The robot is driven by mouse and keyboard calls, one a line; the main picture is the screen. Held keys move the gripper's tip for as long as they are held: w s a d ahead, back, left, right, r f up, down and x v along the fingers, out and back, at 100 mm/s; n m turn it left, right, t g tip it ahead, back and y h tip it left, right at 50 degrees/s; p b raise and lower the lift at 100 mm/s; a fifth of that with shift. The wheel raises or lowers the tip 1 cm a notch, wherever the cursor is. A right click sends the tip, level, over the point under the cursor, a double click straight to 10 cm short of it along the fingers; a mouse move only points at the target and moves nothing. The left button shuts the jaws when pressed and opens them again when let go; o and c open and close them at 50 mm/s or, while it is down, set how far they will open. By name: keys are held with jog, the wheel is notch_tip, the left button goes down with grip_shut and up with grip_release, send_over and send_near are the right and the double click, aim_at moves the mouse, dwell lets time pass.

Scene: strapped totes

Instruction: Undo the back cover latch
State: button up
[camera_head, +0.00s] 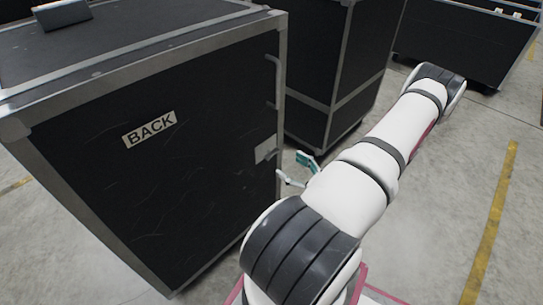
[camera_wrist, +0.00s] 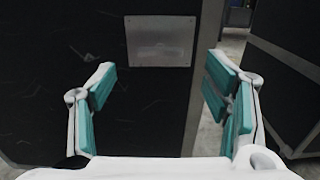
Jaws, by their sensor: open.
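The black case with the BACK label (camera_head: 149,130) stands at the left in the head view, with grey metal edging. A small metal latch plate (camera_head: 266,149) sits near the right edge of that face. In the wrist view the plate (camera_wrist: 160,41) is a flat grey rectangle, ahead of my gripper and above the middle. My gripper (camera_head: 295,169) is beside the case's right edge, close to the plate. In the wrist view my gripper (camera_wrist: 160,100) is open, its teal pads wide apart with nothing between them. I cannot tell whether the latch is fastened.
A metal bar handle (camera_head: 274,80) runs along the case's right edge above the plate. Another black case (camera_head: 335,70) stands close behind, and a further one (camera_head: 465,45) is at the back right. Grey floor with a yellow line (camera_head: 494,215) is clear on the right.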

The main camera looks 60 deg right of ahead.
aim_at(275, 155)
jog(key=b+x, duration=0.1)
jog(key=x, duration=0.7)
jog(key=shift+w+b, duration=0.2)
jog(key=shift+b, duration=0.15)
jog(key=c, duration=1.2)
